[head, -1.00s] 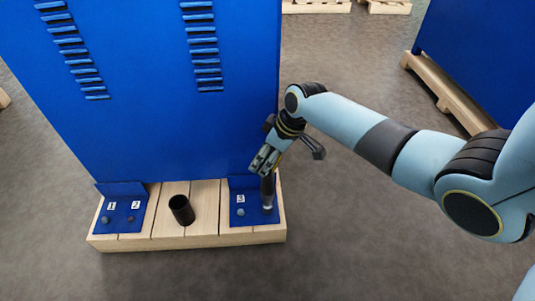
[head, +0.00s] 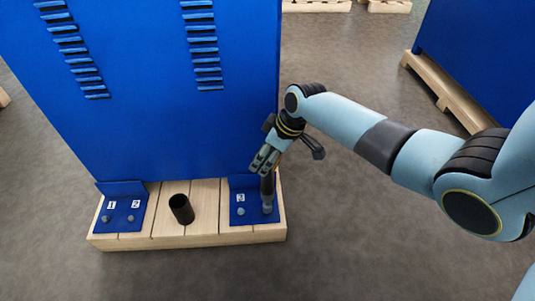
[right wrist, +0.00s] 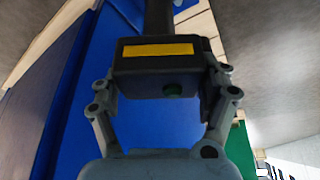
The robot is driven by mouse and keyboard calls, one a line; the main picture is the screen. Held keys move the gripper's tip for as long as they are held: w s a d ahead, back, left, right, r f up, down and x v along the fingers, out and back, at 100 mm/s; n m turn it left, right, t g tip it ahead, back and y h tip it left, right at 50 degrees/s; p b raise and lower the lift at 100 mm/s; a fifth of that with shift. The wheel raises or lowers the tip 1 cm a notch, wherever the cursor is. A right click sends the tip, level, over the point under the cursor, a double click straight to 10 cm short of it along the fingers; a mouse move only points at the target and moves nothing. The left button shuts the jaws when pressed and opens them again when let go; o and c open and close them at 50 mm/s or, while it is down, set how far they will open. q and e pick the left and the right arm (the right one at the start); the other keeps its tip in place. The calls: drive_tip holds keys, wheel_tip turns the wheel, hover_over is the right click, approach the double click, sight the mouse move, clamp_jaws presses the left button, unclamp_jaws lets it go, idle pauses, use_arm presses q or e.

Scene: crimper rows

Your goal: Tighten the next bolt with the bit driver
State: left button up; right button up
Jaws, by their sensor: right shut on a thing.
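My right gripper (head: 264,161) is shut on the bit driver (head: 267,187), a dark tool held upright over the right blue plate (head: 251,220). In the right wrist view the driver's dark body (right wrist: 135,85) with a yellow stripe and a green spot sits between the fingers. The driver's grey lower end reaches down to the plate's right side; any bolt under it is hidden. A grey bolt (head: 240,212) sits by label 3 on this plate. The left blue plate (head: 120,226) bears two bolts, one by label 1 (head: 106,218) and one by label 2 (head: 131,218).
A black cup (head: 181,209) stands on the wooden pallet (head: 206,226) between the plates. A tall blue panel (head: 145,125) with slotted rows rises behind. Another blue block on a pallet (head: 448,95) stands at the right. Open floor lies in front.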

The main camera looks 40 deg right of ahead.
drive_tip(key=shift+f, duration=0.35)
idle(2.2)
